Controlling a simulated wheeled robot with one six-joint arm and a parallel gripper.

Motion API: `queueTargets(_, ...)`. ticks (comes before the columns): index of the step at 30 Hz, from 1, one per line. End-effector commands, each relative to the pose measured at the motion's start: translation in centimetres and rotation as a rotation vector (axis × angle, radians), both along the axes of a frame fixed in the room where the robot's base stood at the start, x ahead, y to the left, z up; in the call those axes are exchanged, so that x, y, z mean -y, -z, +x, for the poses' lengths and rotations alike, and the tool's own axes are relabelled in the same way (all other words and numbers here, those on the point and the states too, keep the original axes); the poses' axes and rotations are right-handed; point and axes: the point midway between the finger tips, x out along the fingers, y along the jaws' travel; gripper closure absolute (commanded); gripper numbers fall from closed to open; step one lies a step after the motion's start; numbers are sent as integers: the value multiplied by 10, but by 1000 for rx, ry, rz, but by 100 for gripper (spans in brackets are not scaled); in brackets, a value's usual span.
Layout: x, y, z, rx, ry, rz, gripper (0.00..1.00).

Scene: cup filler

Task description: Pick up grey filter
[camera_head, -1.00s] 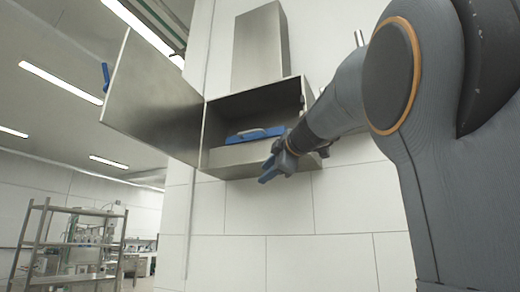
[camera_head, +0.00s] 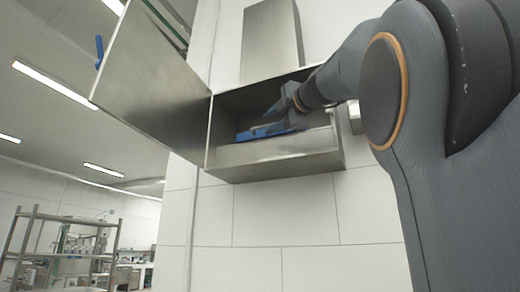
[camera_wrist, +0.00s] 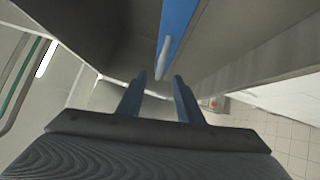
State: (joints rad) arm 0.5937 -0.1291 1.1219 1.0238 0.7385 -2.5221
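A flat blue piece with a light grey handle lies inside the open metal box; I take it to be the filter. Its blue part (camera_head: 249,134) shows at the front of the box in the head view, and in the wrist view as a blue strip (camera_wrist: 178,18). The grey handle (camera_wrist: 164,50) points toward me there, just beyond and between the fingertips. My gripper (camera_head: 274,118) is inside the box opening, over the right part of the blue piece. Its two blue fingers (camera_wrist: 160,77) are apart with nothing visible between them. The gripper hides part of the piece.
The metal box (camera_head: 280,160) is fixed to a tiled wall, with a raised front lip below the opening. Its door (camera_head: 155,85) stands open to the left. A metal shelf rack (camera_head: 65,250) stands far off at lower left.

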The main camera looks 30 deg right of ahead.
Motion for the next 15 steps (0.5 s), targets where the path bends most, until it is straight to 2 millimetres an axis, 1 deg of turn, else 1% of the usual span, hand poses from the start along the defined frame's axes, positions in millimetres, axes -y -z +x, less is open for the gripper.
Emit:
queueTargets(1, -4, -2, 7, -2, -9, 2, 67)
queueTargets(5, -10, -3, 18, -2, -17, 1, 67)
queueTargets(8, -10, -4, 24, -2, -19, 2, 67)
queueTargets(15, -8, -7, 48, -4, -17, 2, 67)
